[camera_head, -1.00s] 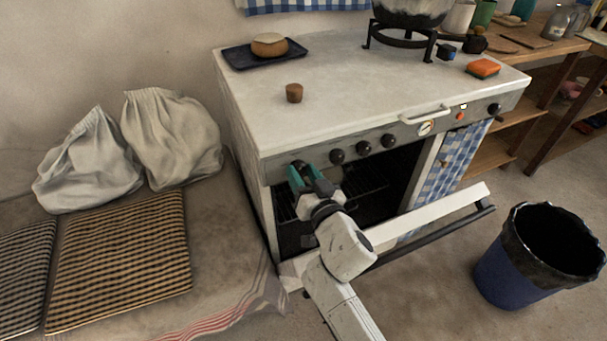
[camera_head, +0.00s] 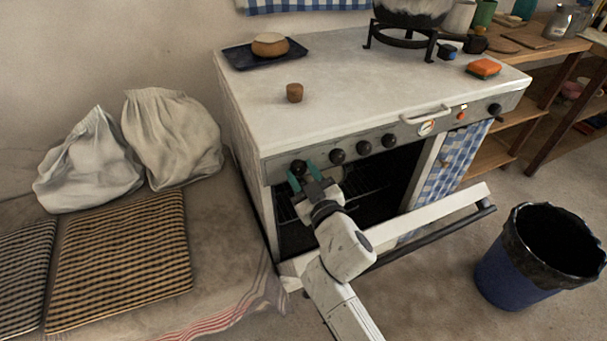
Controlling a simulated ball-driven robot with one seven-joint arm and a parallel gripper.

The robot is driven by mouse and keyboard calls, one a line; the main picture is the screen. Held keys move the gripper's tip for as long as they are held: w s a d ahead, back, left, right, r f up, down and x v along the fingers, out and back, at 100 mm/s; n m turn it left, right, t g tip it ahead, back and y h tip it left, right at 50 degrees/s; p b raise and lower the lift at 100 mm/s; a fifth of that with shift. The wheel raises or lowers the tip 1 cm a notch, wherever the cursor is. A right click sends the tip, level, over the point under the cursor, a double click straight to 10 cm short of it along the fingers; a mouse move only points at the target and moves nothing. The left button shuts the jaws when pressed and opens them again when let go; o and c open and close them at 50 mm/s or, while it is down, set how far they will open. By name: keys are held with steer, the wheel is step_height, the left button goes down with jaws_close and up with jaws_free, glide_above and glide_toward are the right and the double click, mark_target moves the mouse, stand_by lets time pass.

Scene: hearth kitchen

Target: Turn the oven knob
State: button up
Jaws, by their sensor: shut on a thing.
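The oven's front panel carries a row of dark round knobs. The leftmost knob (camera_head: 299,166) is at my gripper (camera_head: 303,174), whose two teal fingers sit on either side of it. The gripper is shut on this knob, and the fingers partly hide it. Two more dark knobs, the second (camera_head: 337,156) and the third (camera_head: 364,148), are to its right, free of the gripper. The white oven (camera_head: 330,110) has its door (camera_head: 430,218) hanging open below the panel, and my arm reaches up in front of the opening.
A small brown cork-like piece (camera_head: 294,93), a dark tray (camera_head: 240,57) with a round pot and an orange block (camera_head: 484,67) lie on the oven top. A blue bin (camera_head: 512,274) stands right of the open door. A cushioned bench (camera_head: 225,250) is at the left.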

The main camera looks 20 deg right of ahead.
steer(key=n, duration=0.3)
steer(key=shift+n, duration=0.3)
steer(key=shift+a+f+n, duration=0.1)
steer(key=shift+n, duration=1.8)
steer(key=o, duration=1.1)
steer(key=shift+c, duration=0.2)
steer(key=shift+s, duration=0.1)
steer(key=s, duration=1)
steer(key=shift+s, duration=0.35)
